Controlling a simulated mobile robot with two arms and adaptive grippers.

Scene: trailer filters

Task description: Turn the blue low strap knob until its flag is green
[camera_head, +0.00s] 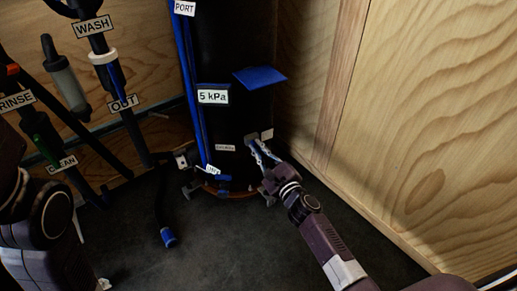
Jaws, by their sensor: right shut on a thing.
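My right gripper (260,153) reaches in from the lower right to the low right side of the dark upright cylinder (232,120). Its fingers are shut on a small part there, at the height of the low strap knob. The fingers mostly cover that part, so its turn angle is hidden. A small pale plate (267,134) shows just above the fingers; I see no green on it. A blue flat panel (260,77) sticks out higher on the cylinder. My left arm shows at the left edge; its gripper is not in view.
A "5 kPa" sign (213,97) and blue tubes (189,90) are on the cylinder's front. Hoses labelled WASH (92,27), OUT (122,103) and RINSE (16,102) hang left. A blue-ended hose (168,237) lies on the dark floor. A wooden wall (420,120) closes the right side.

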